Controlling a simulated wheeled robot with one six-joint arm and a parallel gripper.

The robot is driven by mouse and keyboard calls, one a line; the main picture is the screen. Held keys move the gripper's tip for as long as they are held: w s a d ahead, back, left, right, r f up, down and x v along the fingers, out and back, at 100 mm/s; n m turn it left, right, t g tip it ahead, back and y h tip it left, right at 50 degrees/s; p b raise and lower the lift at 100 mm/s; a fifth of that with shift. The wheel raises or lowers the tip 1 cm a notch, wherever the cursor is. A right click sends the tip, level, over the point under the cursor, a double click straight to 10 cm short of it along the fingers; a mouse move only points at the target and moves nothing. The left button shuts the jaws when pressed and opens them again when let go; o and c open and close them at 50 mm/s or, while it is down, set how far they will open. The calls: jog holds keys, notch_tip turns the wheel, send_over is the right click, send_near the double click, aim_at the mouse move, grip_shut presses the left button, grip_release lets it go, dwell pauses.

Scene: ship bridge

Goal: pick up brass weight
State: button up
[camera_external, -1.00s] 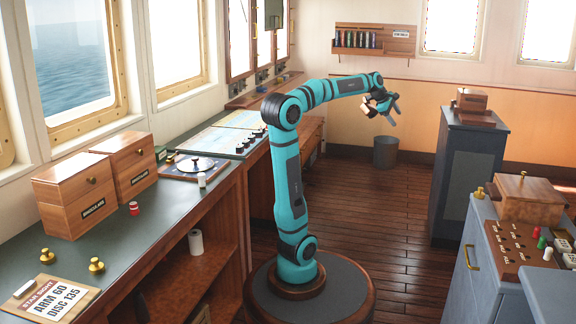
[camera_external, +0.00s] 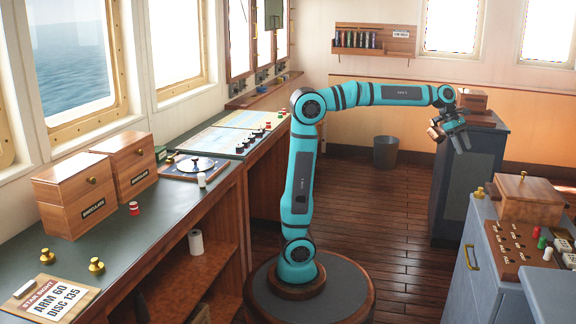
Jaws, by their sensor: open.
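Brass-coloured knobbed weights show in three places. Two more, a rear weight (camera_external: 47,256) and a front weight (camera_external: 96,265), stand on the green-topped bench at the left. My gripper (camera_external: 452,142) is open and empty, in the air in front of the dark far cabinet. In the picture it is above and slightly left of the right-hand weight, well apart from it. None of the weights is hidden by my arm.
The grey cabinet (camera_external: 484,241) also carries a wooden box (camera_external: 530,198) and a peg board (camera_external: 518,246) with coloured pegs, close to the right-hand weight. The dark cabinet (camera_external: 465,190) stands behind. Wooden boxes (camera_external: 70,200) and a sign card (camera_external: 52,298) are on the left bench.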

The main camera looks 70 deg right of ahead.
aim_at(481, 188)
jog(key=a+x, duration=0.1)
jog(key=x, duration=1.1)
jog(key=a+x, duration=0.1)
jog(key=x, duration=0.5)
jog(key=shift+a, duration=0.4)
jog(key=c, duration=1.3)
jog(key=shift+r, duration=0.1)
